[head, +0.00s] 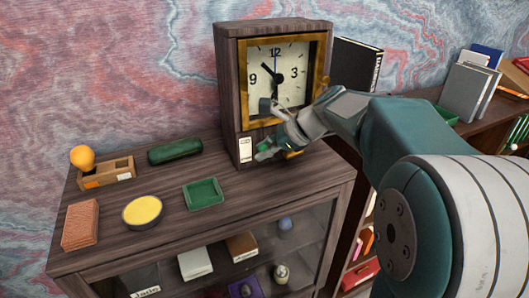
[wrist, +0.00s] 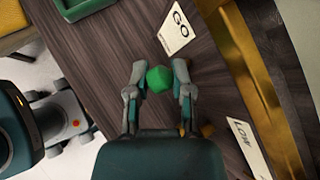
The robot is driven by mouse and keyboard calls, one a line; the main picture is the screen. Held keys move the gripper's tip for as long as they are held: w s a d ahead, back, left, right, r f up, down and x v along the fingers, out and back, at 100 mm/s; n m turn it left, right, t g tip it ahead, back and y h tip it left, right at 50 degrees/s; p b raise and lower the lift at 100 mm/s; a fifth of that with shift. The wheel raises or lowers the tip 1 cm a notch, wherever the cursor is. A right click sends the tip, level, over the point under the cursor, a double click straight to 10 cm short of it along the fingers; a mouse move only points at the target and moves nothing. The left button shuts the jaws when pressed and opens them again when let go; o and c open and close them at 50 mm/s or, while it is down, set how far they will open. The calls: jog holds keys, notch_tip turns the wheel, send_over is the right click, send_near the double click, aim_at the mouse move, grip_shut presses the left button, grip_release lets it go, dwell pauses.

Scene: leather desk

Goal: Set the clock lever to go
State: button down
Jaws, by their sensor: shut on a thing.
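The wooden clock (head: 229,90) stands upright on the cabinet top, with a gold-framed face. My gripper (head: 268,148) is in front of the clock's lower front. In the wrist view my gripper (wrist: 158,66) has its two fingers on either side of a green round knob (wrist: 158,80), shut on it. I take this for the lever's knob; its shaft is hidden. A white GO label (wrist: 176,32) lies just ahead of the fingertips. A LOW label (wrist: 247,148) is at lower right. In the head view a white label (head: 245,149) shows left of my gripper.
On the cabinet top (head: 170,235), a green tray (head: 203,193), a yellow-topped round tin (head: 143,211), a brick-coloured block (head: 81,224), a dark green cylinder (head: 175,151) and a wooden box (head: 107,173) lie left of the clock. A dark book (head: 357,66) stands behind it.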

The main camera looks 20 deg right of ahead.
jog(key=shift+w+r+g, duration=0.1)
jog(key=shift+r+g, duration=0.1)
jog(key=shift+g, duration=0.1)
dwell(0.4)
jog(key=shift+c, duration=2.4)
grip_release()
jog(key=shift+a, duration=0.15)
jog(key=shift+f, duration=0.1)
